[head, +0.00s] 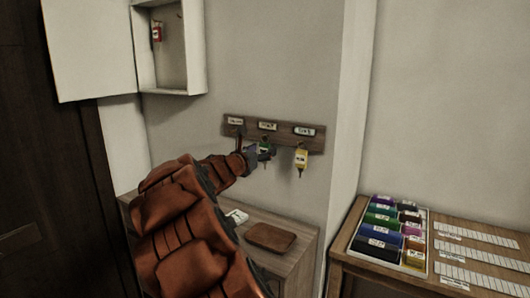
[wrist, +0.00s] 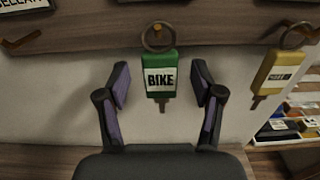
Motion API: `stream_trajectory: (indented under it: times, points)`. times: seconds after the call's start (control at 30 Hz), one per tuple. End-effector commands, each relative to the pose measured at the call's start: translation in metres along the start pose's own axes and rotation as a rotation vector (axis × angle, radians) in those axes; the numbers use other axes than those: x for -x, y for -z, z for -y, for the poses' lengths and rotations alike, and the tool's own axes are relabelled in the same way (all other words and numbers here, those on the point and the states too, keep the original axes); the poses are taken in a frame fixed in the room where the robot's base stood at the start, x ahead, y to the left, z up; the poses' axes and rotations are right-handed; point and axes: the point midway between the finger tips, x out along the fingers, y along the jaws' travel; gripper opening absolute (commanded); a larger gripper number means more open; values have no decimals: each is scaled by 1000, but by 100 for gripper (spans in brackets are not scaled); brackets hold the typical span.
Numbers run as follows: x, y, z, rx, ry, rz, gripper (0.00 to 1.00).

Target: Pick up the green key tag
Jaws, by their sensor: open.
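The green key tag (wrist: 160,62) hangs by its ring from a peg on the wooden key rack (wrist: 90,42), with a white label reading BIKE. In the wrist view it hangs between the two fingers of my open gripper (wrist: 162,88), with visible gaps on both sides. In the head view the green tag (head: 265,149) shows partly behind my gripper (head: 258,152), which is up at the rack (head: 285,140). The exact depth between fingers and tag is hard to tell.
A yellow key tag (wrist: 278,72) hangs to the right on the same rack. A red tag (head: 157,32) hangs inside the open wall cabinet (head: 196,60). Below are a wooden cabinet top with a brown tray (head: 270,237), and a side table with a box of coloured items (head: 427,240).

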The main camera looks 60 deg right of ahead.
Motion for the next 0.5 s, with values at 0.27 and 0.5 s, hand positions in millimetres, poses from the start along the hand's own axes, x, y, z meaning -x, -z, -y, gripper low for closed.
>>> stream_trajectory:
  times: [0.27, 0.5]
  points:
    - [-1, 0, 0, 0, 0, 1, 64]
    - [-1, 0, 0, 1, 0, 1, 39]
